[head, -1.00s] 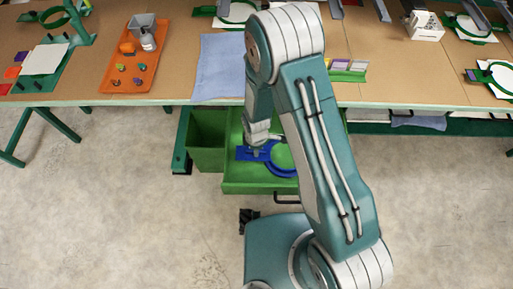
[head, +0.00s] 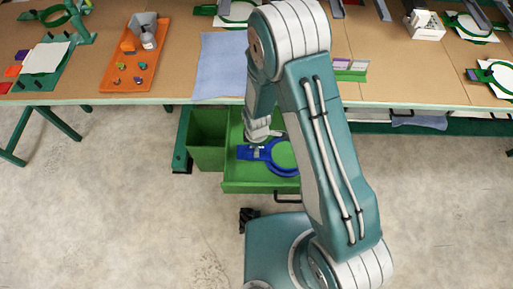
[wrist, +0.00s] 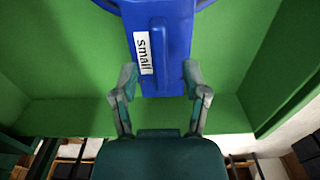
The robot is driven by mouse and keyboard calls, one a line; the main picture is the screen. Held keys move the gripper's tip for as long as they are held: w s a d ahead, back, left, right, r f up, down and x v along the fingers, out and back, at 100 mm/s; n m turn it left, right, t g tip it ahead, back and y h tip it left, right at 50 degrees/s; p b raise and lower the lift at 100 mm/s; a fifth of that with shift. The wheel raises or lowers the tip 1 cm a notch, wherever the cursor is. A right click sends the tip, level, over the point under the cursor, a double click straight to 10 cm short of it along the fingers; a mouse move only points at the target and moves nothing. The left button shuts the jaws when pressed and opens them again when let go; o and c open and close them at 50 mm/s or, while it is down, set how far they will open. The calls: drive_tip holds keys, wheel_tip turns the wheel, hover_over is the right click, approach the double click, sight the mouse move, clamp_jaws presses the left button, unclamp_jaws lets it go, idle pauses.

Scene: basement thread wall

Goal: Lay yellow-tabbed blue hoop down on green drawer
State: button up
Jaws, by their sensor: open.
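The blue hoop (head: 268,160) lies in the open green drawer (head: 236,186), its ring to the right and its flat handle to the left. In the wrist view its blue handle (wrist: 179,45) carries a raised rib and a white label reading "small". No yellow tab can be made out. My gripper (head: 256,145) is over the handle. In the wrist view my gripper (wrist: 160,76) is open, with one finger on each side of the handle's end. Gaps appear between fingers and handle. My arm hides the drawer's right part.
A green bin (head: 206,145) stands left of the drawer. The workbench (head: 180,60) above holds a blue cloth (head: 220,65), an orange tray (head: 128,75) and other hoops. The floor in front is clear.

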wheel_tip(320, 180, up, 10)
idle(0.4)
drive_tip(key=shift+r, duration=0.1)
